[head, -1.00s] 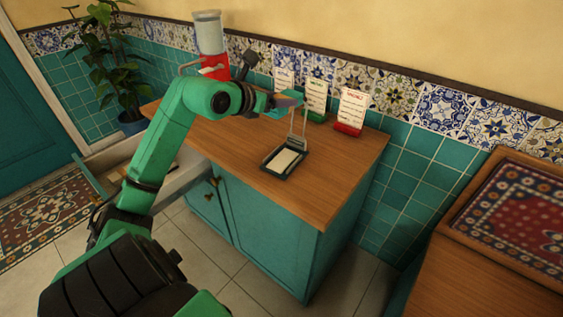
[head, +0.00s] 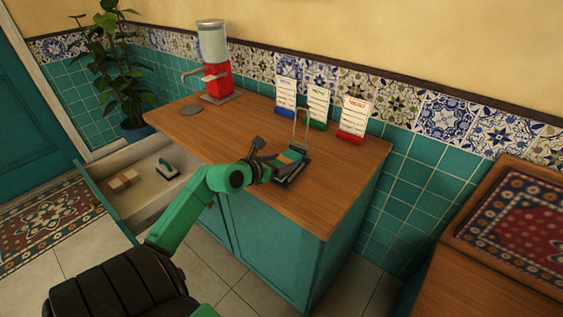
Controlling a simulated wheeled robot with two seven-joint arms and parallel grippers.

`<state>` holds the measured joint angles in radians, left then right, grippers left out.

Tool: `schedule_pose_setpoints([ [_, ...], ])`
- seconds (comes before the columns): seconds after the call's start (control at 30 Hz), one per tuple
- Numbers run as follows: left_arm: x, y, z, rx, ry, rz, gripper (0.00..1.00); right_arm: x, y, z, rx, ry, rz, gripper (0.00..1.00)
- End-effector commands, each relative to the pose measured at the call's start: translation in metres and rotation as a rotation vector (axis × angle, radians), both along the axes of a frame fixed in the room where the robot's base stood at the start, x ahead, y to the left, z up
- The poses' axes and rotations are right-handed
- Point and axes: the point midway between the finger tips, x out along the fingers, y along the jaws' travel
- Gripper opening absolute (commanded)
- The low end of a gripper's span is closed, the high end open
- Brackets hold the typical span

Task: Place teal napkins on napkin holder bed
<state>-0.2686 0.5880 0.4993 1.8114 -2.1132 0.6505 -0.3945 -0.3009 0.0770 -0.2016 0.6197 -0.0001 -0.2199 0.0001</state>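The napkin holder (head: 303,128), a dark tray with an upright pale wire loop, stands near the front right of the wooden counter. My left gripper (head: 282,163) is low at the holder, over the left part of its bed. It covers much of the bed, and a small tan and teal patch shows beside the fingers. I cannot tell whether that patch is napkins or part of the gripper, nor whether the fingers are open or shut. No teal napkins can be made out clearly. My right gripper is not in view.
Three menu cards stand along the wall. An open drawer (head: 130,200) holds tan blocks and a small pale-and-dark item.

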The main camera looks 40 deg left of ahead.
Motion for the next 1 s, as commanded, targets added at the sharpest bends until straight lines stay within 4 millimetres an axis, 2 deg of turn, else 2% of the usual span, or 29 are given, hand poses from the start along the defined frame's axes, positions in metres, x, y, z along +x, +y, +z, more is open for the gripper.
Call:
schedule_pose_setpoints([
  [0.03,0.0,0.0,0.0,0.0,0.001,0.0,0.92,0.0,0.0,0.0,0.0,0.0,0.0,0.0],
  [0.07,0.0,0.0,0.0,0.0,0.001,0.0,0.99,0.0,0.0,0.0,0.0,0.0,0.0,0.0],
  [0.37,0.0,0.0,0.001,0.0,0.0,0.0,0.99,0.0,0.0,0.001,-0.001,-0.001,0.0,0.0],
  [0.47,-0.006,0.0,0.002,0.0,0.002,0.0,0.99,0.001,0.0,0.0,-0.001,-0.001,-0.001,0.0],
  [0.57,-0.02,-0.001,0.008,0.002,0.003,-0.001,0.99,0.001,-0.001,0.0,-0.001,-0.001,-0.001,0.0],
  [0.9,-0.096,-0.002,0.038,0.0,0.003,0.001,0.99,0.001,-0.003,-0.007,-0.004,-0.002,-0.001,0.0],
  [1.0,-0.107,-0.002,0.044,-0.001,0.002,0.001,0.99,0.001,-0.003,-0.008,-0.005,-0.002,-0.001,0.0],
])
